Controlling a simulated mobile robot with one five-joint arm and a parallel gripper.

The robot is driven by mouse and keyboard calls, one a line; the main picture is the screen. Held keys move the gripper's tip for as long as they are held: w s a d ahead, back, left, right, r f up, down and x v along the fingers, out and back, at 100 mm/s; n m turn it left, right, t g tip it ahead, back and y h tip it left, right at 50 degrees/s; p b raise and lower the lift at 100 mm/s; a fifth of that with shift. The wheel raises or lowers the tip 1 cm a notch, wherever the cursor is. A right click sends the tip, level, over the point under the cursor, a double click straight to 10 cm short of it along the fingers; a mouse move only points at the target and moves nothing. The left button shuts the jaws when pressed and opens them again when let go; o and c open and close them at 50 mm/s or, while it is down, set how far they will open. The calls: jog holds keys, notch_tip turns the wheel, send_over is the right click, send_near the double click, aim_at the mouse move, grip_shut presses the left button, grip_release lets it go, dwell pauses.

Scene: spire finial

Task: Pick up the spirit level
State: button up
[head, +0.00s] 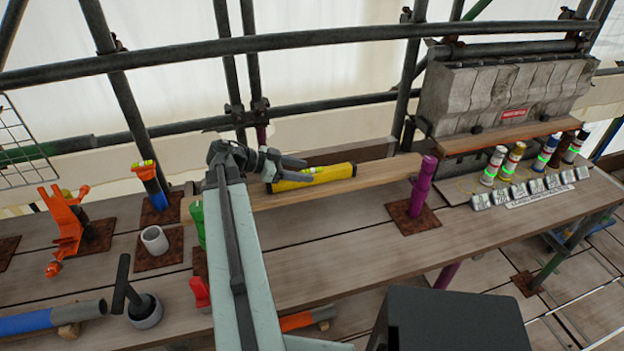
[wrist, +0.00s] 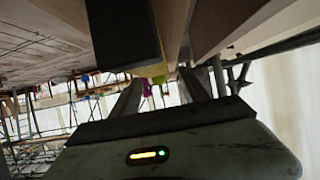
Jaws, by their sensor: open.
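The spirit level (head: 325,174) is a yellow bar with dark ends and a small green vial. It lies along a pale timber beam at the back of the bench in the head view. My gripper (head: 301,171) is open at the level's left part, and its fingers partly hide that end. In the wrist view, a dark end of the level (wrist: 125,35) fills the upper middle, close to the camera. My gripper's fingers (wrist: 160,88) stand apart below it there. I cannot tell whether either finger touches the level.
The timber beam (head: 378,178) runs along the plank bench (head: 330,255). A purple post (head: 423,186) stands at its right end. Scaffold rails (head: 300,40) cross behind. A grey cup (head: 154,240) and orange bracket (head: 68,225) are at left; several canisters stand at right.

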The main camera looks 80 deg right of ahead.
aim_at(312, 172)
jog(key=b+x, duration=0.1)
jog(key=x, duration=0.2)
jog(key=shift+s+d+f, duration=0.15)
jog(key=shift+s+f, duration=0.05)
jog(key=shift+s, duration=0.15)
jog(key=shift+r, duration=0.1)
grip_shut()
notch_tip(312, 172, up, 10)
jog(key=p, duration=1)
